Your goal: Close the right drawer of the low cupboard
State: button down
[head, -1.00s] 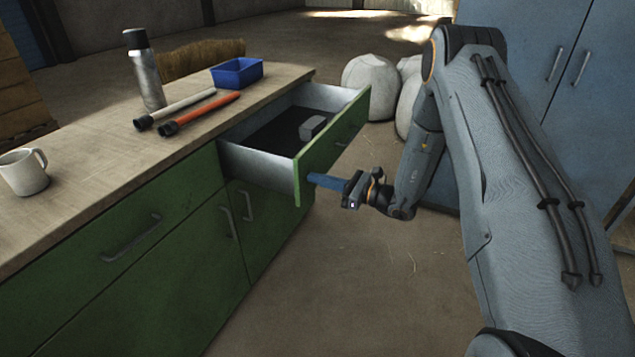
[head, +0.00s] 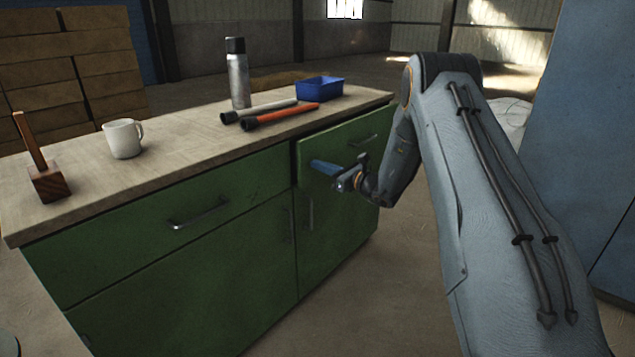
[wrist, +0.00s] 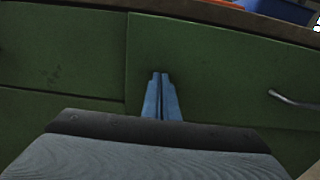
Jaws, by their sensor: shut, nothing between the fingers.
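The low cupboard (head: 180,265) is green with a pale wooden top. Its right drawer (head: 335,140) has its front close to the cupboard face, with a dark gap along the left edge. A slight opening seems to remain, and its inside is hidden. The drawer front also shows in the wrist view (wrist: 220,75), with its handle (wrist: 292,99) at the right. My gripper (head: 315,165) is shut and empty, its blue fingers pointing at the left part of the drawer front. In the wrist view the fingertips (wrist: 160,76) overlap the front; I cannot tell whether they touch.
On the top (head: 190,148) stand a mallet (head: 47,180), a white mug (head: 123,139), a flask (head: 238,78) and a blue bin (head: 320,89). Two torch-like rods (head: 285,116) lie there. A blue cabinet (head: 580,130) stands at the right. Floor is clear before the cupboard.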

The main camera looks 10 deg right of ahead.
aim_at(309, 160)
jog(key=b+x, duration=0.1)
jog(key=x, duration=0.3)
jog(key=shift+a, duration=0.1)
jog(key=shift+w+r+b, duration=0.1)
jog(key=shift+b, duration=0.25)
jog(key=shift+a+r, duration=0.15)
jog(key=shift+a, duration=0.05)
